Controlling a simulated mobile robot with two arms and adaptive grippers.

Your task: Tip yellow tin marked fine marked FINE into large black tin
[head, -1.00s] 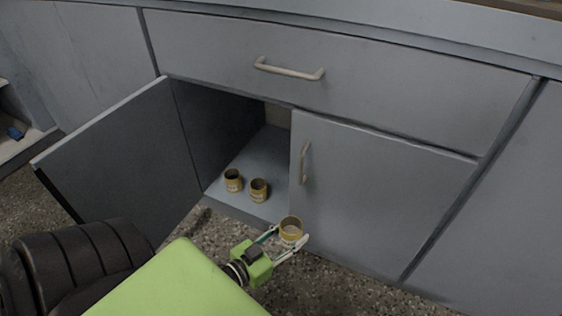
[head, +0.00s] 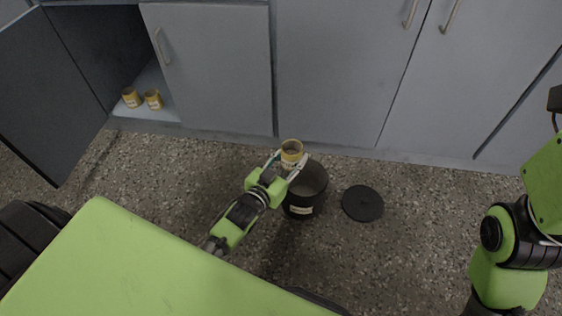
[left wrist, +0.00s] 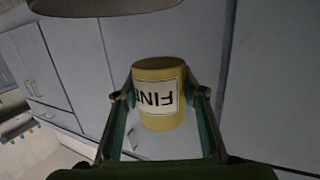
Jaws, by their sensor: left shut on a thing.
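The yellow tin marked FINE (head: 291,154) is held by my left gripper (head: 289,162), which is shut around its sides. In the head view its open mouth faces up and it looks upright. In the left wrist view the tin (left wrist: 158,95) sits between the fingers, its FINE label appearing upside down. The large black tin (head: 300,211) stands open on the floor, with a pale label on its front. The held tin appears over its back left rim; the height gap is hard to tell. My right gripper is not in view; only part of that arm shows.
A round black lid (head: 362,203) lies on the floor right of the black tin. Two other yellow tins (head: 131,98) (head: 154,101) stand inside the open cabinet. Its open door (head: 45,95) juts out at left. Closed cabinet fronts line the back.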

